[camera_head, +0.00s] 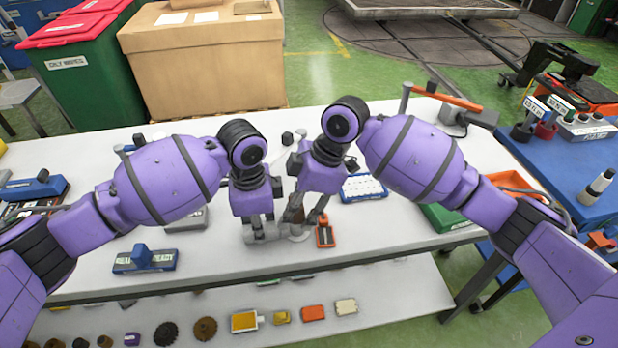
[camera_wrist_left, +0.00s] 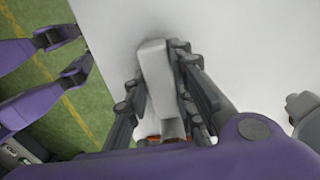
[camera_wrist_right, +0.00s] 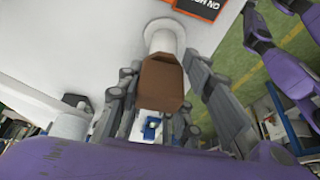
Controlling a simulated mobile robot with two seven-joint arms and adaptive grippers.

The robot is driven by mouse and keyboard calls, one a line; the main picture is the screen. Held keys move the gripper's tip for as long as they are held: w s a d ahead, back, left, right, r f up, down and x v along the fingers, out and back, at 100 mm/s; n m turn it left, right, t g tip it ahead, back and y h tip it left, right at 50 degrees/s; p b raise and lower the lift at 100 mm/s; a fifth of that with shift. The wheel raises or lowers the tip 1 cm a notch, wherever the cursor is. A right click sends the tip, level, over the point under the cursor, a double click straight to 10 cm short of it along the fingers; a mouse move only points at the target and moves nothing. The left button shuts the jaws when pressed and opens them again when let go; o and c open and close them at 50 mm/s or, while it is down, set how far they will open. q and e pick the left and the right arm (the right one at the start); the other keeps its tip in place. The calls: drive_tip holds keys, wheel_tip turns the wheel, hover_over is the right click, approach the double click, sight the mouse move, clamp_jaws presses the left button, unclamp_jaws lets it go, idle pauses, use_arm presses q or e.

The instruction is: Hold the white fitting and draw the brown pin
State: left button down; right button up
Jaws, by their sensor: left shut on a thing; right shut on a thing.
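The white fitting (camera_wrist_left: 154,75) is between the fingers of my left gripper (camera_wrist_left: 157,88) in the left wrist view, and the gripper is shut on it. In the head view my left gripper (camera_head: 263,232) is low over the table, largely hiding the fitting. The brown pin (camera_wrist_right: 161,83) is between the fingers of my right gripper (camera_wrist_right: 157,98), which is shut on it. A round white collar (camera_wrist_right: 164,36) lies in line with the pin's far end; whether the pin is still seated in it I cannot tell. In the head view my right gripper (camera_head: 302,213) is close beside the left one.
An orange-and-black block (camera_head: 325,233) lies just right of the grippers. A blue-edged white tray (camera_head: 362,187) is behind it, and a blue labelled block (camera_head: 145,261) is at the left front. The white table (camera_head: 385,235) is clear at the right front.

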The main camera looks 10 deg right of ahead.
drive_tip(key=shift+r, duration=0.1)
drive_tip(key=c, duration=0.4)
use_arm(q)
drive_tip(key=shift+f, duration=0.1)
use_arm(e)
drive_tip(key=shift+r, duration=0.6)
drive_tip(key=shift+r, duration=3)
use_arm(q)
drive_tip(key=shift+s, duration=0.1)
use_arm(e)
drive_tip(key=shift+r, duration=0.1)
drive_tip(key=shift+r, duration=2.4)
use_arm(q)
drive_tip(key=c, duration=1.4)
unclamp_jaws()
